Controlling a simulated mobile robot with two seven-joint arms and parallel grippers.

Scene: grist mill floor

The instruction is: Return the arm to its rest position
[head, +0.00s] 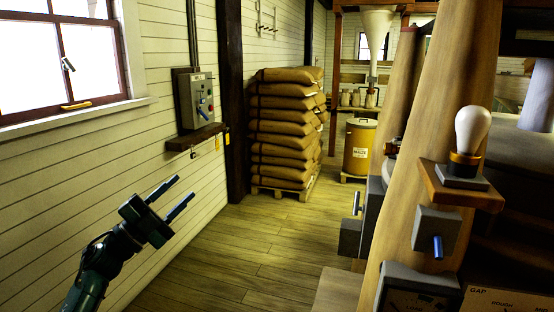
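My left gripper (171,197) is in the lower left of the head view, on a dark arm that comes up from the bottom edge. Its two fingers are spread apart, with nothing between them. It is in front of the white plank wall (130,170) and touches nothing that I can see. My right gripper is not in view.
A grey control box (195,100) hangs on the left wall above a small shelf. Stacked brown sacks (285,130) and a yellow drum (359,148) stand further back. A wooden post (425,150) with a lamp (471,132) blocks the right. The plank floor (265,250) between is clear.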

